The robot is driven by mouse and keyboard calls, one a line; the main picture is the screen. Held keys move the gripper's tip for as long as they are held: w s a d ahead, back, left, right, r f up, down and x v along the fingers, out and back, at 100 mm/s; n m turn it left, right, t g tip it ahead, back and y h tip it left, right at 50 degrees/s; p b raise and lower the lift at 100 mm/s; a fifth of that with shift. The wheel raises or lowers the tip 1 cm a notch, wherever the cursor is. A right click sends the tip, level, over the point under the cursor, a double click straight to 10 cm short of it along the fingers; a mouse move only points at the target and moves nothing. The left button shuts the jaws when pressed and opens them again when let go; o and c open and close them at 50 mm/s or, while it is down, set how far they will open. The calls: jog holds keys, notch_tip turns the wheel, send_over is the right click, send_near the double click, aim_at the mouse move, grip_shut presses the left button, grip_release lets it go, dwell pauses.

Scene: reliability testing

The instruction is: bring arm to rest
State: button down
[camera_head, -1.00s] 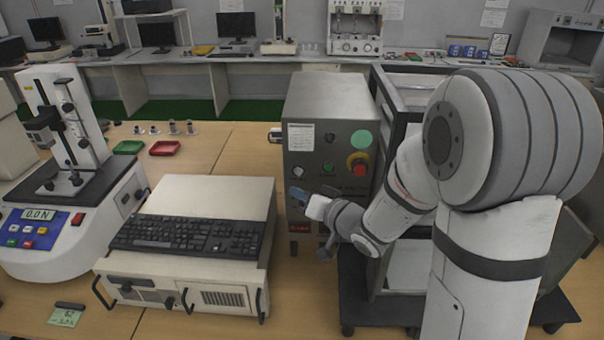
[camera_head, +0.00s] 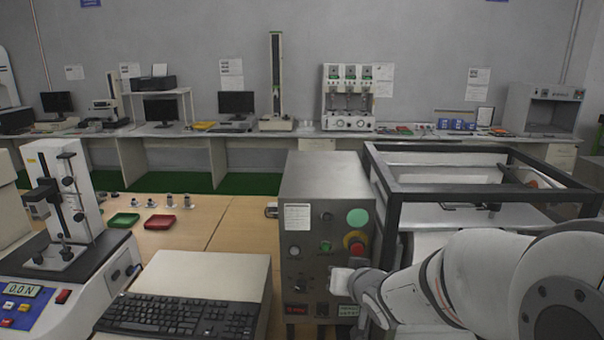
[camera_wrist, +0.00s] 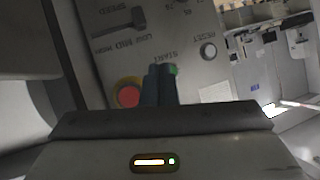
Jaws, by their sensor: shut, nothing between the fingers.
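My arm reaches in from the lower right of the head view, low in front of the grey control box (camera_head: 300,258). My gripper is partly visible at the box's lower front, and its fingers cannot be made out clearly there. In the wrist view my gripper's (camera_wrist: 163,70) two dark fingers are together, shut and empty. Whether any part of me touches the panel cannot be told.
A dark metal frame (camera_head: 480,152) stands right of the box, behind my arm. A keyboard (camera_head: 180,315) lies on a beige case (camera_head: 205,275) to the left. A test stand (camera_head: 62,275) is further left. Green (camera_head: 123,220) and red (camera_head: 159,222) trays sit on open tabletop.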

jog(key=s+d+g+h, duration=0.1)
jog(key=s+d+g, duration=0.2)
jog(key=s, duration=0.8)
jog(key=s+d+r+g+h, duration=0.1)
jog(key=s+g, duration=0.4)
jog(key=s, duration=0.7)
jog(key=shift+s+d+h, duration=0.25)
jog(key=shift+d+h, duration=0.35)
jog(key=shift+d, duration=0.4)
